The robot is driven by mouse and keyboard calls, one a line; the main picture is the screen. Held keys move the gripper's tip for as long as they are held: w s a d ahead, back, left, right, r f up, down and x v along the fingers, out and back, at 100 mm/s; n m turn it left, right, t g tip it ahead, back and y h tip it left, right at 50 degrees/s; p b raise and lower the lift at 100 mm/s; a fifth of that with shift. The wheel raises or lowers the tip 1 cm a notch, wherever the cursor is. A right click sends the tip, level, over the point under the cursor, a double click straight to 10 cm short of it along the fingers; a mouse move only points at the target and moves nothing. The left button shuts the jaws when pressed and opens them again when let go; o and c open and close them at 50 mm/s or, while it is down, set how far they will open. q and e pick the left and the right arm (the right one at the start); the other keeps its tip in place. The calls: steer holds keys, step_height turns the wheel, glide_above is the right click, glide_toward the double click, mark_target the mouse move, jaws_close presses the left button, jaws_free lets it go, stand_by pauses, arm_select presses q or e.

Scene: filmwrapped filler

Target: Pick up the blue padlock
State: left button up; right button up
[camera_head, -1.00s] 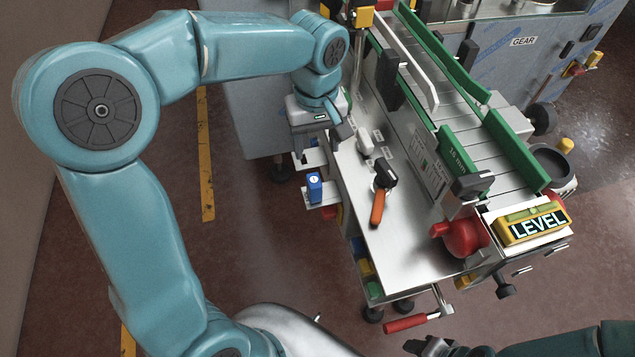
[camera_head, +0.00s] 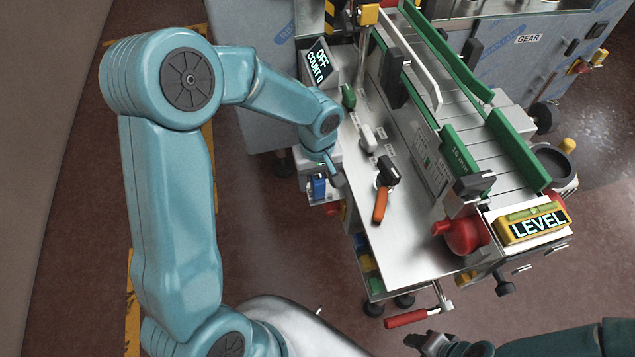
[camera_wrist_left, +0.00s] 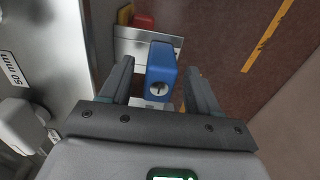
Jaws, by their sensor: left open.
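The blue padlock (camera_head: 319,187) is on a small metal shelf (camera_head: 329,209) at the left side of the machine, just below my left gripper (camera_head: 329,175). In the left wrist view the padlock (camera_wrist_left: 161,72) stands upright between the two open fingers of my left gripper (camera_wrist_left: 160,85), with a visible gap on each side. The fingers are not closed on it. My right gripper (camera_head: 430,343) is low at the bottom edge of the head view, away from the padlock. Its jaw state is unclear.
The machine's metal top (camera_head: 405,240) lies right of the padlock, with an orange-handled tool (camera_head: 381,202) and a white handle (camera_head: 368,139). A red knob (camera_head: 461,236) and a LEVEL box (camera_head: 533,223) are farther right. Open floor lies left of the shelf.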

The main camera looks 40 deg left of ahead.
arm_select(q)
jaws_close()
steer(key=shift+w, duration=0.1)
